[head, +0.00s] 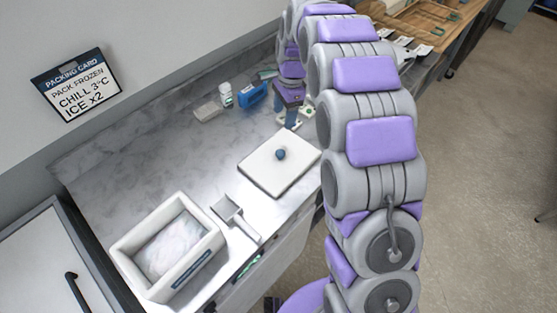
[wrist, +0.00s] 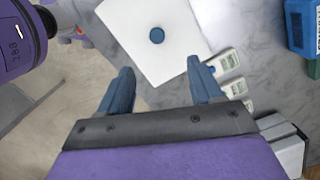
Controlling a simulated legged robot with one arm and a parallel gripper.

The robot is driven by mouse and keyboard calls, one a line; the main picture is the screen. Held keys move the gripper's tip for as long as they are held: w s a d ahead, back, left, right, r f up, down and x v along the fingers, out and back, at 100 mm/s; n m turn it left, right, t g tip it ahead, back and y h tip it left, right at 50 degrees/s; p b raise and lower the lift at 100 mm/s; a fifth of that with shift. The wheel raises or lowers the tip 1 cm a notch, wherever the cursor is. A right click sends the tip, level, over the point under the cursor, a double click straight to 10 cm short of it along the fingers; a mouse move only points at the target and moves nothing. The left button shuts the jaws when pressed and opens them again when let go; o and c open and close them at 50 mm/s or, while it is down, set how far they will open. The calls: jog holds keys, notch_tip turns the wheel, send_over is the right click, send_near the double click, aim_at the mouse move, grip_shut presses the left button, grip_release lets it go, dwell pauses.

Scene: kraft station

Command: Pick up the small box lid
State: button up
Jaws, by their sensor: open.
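A white square lid (head: 268,170) with a round dark blue knob (head: 281,154) lies flat on the marble counter, left of my arm. The lid also shows at the top of the wrist view (wrist: 180,30), with its knob (wrist: 157,35) ahead of my fingers. My gripper (wrist: 160,85) is open and empty, its two blue fingers spread wide. In the head view my gripper (head: 290,116) is beyond the lid, near the small items at the back, and partly hidden by the arm. The lid is apart from the fingers as far as I can tell.
An open white box (head: 124,256) with pale contents stands at the front left, with a grey scoop (head: 228,209) beside it. A blue box (head: 253,95), a white bottle (head: 226,94) and small green-and-white items (wrist: 228,62) are near my gripper. A packing card (head: 77,83) is on the wall.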

jog(key=b, duration=0.2)
send_over(280, 152)
jog(key=f, duration=1.1)
jog(key=shift+w+a+f, duration=0.1)
jog(key=shift+w, duration=0.15)
jog(key=shift+f, duration=0.3)
jog(key=f, duration=0.1)
jog(key=f+b, duration=0.1)
jog(key=f, duration=0.2)
jog(key=shift+s+d+f, duration=0.2)
jog(key=shift+s+f, duration=0.05)
jog(key=shift+f, duration=0.15)
jog(key=shift+a, duration=0.1)
jog(key=shift+c, duration=0.6)
grip_shut()
